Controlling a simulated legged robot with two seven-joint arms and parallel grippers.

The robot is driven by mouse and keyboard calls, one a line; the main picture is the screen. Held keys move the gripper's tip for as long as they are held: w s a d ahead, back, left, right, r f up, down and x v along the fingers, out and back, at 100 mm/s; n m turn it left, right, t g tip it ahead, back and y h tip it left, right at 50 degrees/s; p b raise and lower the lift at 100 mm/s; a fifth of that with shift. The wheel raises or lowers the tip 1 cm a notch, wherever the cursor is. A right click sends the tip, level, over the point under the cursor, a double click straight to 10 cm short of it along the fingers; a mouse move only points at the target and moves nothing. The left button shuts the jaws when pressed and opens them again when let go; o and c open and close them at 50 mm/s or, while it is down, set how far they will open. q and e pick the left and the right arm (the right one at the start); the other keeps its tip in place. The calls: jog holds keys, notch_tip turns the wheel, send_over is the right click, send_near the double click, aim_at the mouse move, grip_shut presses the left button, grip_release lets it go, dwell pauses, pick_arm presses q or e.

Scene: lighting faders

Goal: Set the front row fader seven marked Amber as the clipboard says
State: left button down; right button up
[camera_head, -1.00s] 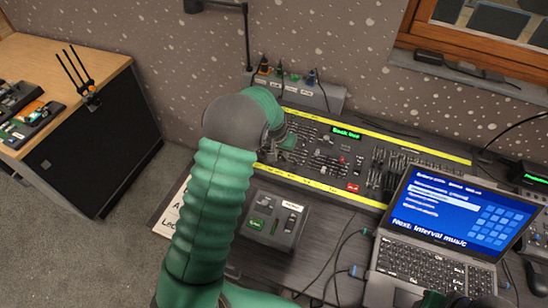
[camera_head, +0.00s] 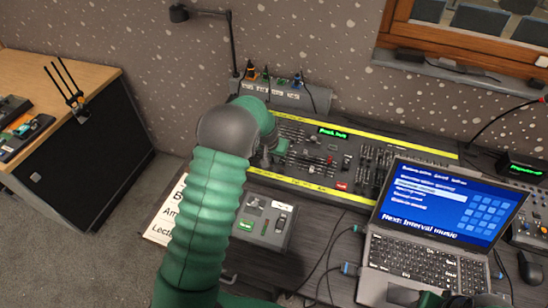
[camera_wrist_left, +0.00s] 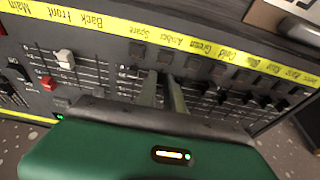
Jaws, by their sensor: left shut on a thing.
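The lighting desk (camera_head: 300,181) lies along the wall, with yellow label strips on its long edges. My left gripper (camera_head: 280,152) reaches down to its left part; my arm hides much of that area. In the left wrist view the desk appears upside down, and the gripper's fingers (camera_wrist_left: 164,92) are shut at the fader row by the Amber label (camera_wrist_left: 172,41). The fader cap between them is hidden. Several dark caps stand in the row to the right. The clipboard sheet (camera_head: 163,222) is partly covered by my arm; only "B", "Am" and "Lect" show.
A grey box with switches (camera_head: 263,223) stands in front of the desk. An open laptop (camera_head: 415,262) stands at right, with loose cables beside it. A socket box (camera_head: 290,97) is behind the desk, and a lamp (camera_head: 180,13) rises at its left.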

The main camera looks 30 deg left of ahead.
pick_arm(q)
jog(key=shift+w+a+r, duration=0.15)
jog(key=shift+w+a, duration=0.1)
jog(key=shift+w, duration=0.5)
jog(key=shift+w+a+r+p, duration=0.15)
jog(key=shift+w+p, duration=0.15)
jog(key=shift+w, duration=0.55)
jog(key=shift+w+a, duration=0.15)
jog(key=shift+w, duration=0.4)
jog(key=shift+w+a, duration=0.15)
jog(key=shift+w, duration=0.35)
jog(key=c, duration=1.8)
grip_release()
jog(key=shift+o, duration=0.4)
jog(key=shift+s+r, duration=0.1)
jog(key=shift+s, duration=0.05)
jog(key=shift+d+r+p, duration=0.1)
jog(key=shift+r+p, duration=1.05)
jog(key=shift+r, duration=0.1)
